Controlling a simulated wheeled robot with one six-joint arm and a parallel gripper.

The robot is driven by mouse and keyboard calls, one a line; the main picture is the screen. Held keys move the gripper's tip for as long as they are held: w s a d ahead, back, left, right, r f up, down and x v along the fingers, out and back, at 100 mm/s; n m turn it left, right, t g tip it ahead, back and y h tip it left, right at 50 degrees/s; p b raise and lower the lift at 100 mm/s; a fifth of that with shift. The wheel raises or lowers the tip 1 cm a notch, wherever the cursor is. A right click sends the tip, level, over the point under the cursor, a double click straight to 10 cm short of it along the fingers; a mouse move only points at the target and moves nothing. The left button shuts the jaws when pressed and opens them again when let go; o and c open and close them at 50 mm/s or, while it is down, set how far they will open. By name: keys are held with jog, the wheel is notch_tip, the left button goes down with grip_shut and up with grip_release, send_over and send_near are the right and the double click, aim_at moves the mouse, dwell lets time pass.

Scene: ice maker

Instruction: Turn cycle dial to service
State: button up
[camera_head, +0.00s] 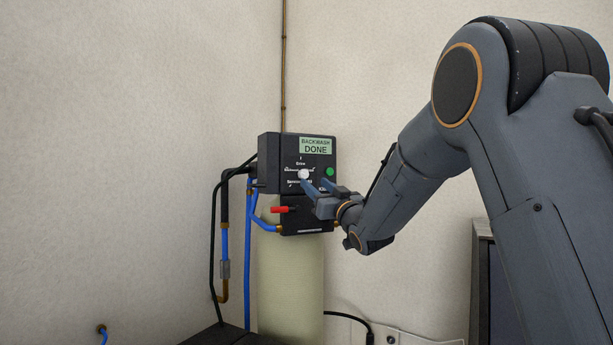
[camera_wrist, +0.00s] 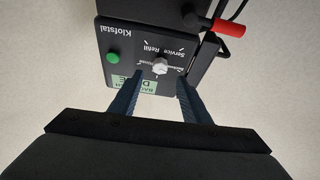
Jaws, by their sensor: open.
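The white cycle dial (camera_head: 303,174) sits in the middle of the black control panel (camera_head: 318,154), with printed labels around it. The display (camera_head: 317,146) above reads BACKWASH DONE. In the wrist view the panel appears upside down, with the dial (camera_wrist: 159,66) beyond and between my fingertips, and "Service" and "Refill" printed by it. My gripper (camera_wrist: 155,84) is open, its two fingers pointing at the panel on either side of the dial. In the head view my gripper (camera_head: 313,188) is right at the panel front. I cannot tell whether the fingers touch the dial.
A green button (camera_head: 330,172) is on the panel right of the dial. A red-handled lever (camera_head: 284,210) sticks out below left. Blue and black hoses (camera_head: 225,240) hang at the left. A pale tank (camera_head: 290,280) stands under the control head. A dark cabinet (camera_head: 482,280) stands at the right.

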aim_at(305, 175)
jog(key=p+x, duration=0.2)
jog(key=x, duration=0.5)
jog(key=shift+w+a+p, duration=0.1)
jog(key=shift+w+p, duration=0.1)
jog(key=shift+p, duration=0.2)
jog(key=shift+c, duration=0.4)
jog(key=c, duration=1)
jog(key=shift+o, duration=0.2)
